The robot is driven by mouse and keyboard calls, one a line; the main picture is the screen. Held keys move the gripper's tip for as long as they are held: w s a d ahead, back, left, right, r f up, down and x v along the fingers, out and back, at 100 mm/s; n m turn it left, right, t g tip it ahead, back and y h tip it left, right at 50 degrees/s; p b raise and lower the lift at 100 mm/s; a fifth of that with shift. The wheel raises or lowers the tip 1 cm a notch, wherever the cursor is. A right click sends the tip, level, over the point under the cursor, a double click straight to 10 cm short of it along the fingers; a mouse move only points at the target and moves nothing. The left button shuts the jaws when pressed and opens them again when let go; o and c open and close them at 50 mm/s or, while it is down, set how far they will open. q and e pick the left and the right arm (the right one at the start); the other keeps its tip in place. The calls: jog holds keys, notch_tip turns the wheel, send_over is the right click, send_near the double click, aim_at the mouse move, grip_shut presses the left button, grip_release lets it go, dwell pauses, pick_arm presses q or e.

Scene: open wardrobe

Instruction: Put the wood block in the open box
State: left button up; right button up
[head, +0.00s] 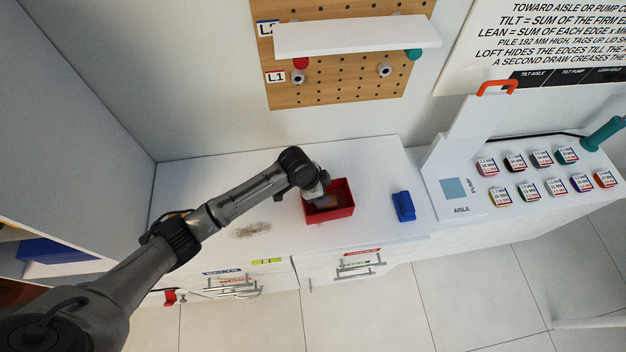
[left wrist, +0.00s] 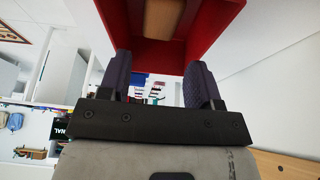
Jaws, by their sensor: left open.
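The open red box (head: 343,212) stands on the white counter in the middle of the head view. It also fills the top of the left wrist view (left wrist: 212,30). The tan wood block (left wrist: 162,18) lies inside the box, between its red walls. In the head view the block (head: 329,201) shows only partly, beside my gripper. My left gripper (left wrist: 158,70) is open, with nothing between its fingers, and points at the box. In the head view the left gripper (head: 318,195) is over the box's left part and hides some of it. My right gripper is not in view.
A blue object (head: 403,206) stands to the right of the box. A white board with an orange handle (head: 496,87) and several small labelled items are farther right. A pegboard with a white shelf (head: 355,37) is behind.

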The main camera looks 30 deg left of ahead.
pick_arm(q)
jog(key=v, duration=0.6)
jog(key=shift+r+p, duration=0.3)
jog(key=shift+r, duration=0.05)
jog(key=shift+s+a, duration=0.1)
jog(key=shift+s, duration=0.05)
jog(key=s+d+f+n, duration=0.2)
jog(key=s, duration=0.6)
jog(key=s+d+f+n, duration=0.1)
jog(key=s+d+f, duration=0.1)
jog(key=s, duration=0.6)
jog(key=s+a+r+n+y, duration=0.1)
jog(key=s+a+n, duration=0.2)
jog(key=s, duration=0.4)
jog(key=s+a+n+t+y, duration=0.1)
jog(key=s+a+n+y, duration=0.1)
jog(key=s, duration=0.5)
jog(key=shift+a+r+n, duration=0.4)
jog(key=shift+a, duration=0.15)
